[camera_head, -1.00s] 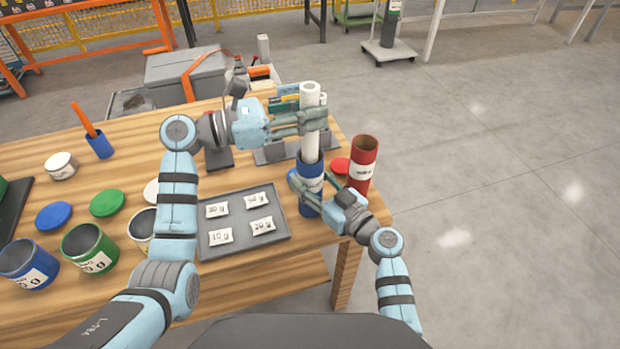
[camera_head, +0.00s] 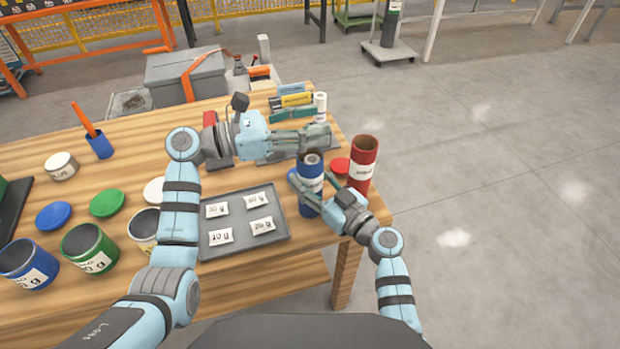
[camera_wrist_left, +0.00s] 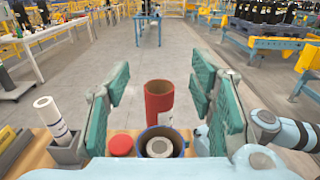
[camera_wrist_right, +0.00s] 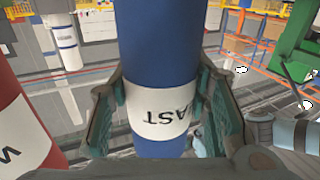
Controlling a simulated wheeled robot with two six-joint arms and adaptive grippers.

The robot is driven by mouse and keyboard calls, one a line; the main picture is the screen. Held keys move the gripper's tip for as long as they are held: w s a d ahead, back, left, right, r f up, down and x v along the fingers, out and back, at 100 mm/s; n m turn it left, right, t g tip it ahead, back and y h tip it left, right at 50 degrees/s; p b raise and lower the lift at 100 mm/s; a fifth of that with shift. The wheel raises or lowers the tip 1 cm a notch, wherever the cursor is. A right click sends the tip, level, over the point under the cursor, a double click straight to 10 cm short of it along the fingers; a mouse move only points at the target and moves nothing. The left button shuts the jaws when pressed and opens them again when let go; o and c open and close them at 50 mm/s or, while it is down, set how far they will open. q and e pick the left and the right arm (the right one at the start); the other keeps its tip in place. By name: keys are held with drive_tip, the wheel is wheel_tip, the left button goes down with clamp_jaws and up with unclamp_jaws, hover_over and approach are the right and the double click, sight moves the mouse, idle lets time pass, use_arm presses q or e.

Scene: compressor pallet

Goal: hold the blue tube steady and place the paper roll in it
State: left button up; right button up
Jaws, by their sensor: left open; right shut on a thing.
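The blue tube (camera_head: 308,205) stands upright near the table's right end, and my right gripper (camera_head: 315,186) is shut around it. In the right wrist view the tube (camera_wrist_right: 158,50) is between both fingers, across its white label. The paper roll (camera_head: 312,159) is inside the tube, with only its top end showing near the rim. The left wrist view shows the white ring of the roll (camera_wrist_left: 159,147) within the blue rim. My left gripper (camera_head: 328,136) is open and empty, just above and behind the tube's mouth.
Another white roll (camera_wrist_left: 52,118) stands in a grey holder. A grey tray (camera_head: 240,248) with labelled packets lies left of the tube. Open tins stand further left.

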use_arm(q)
drive_tip(key=v, duration=1.2)
use_arm(e)
drive_tip(key=o, duration=1.2)
drive_tip(key=shift+o, duration=0.2)
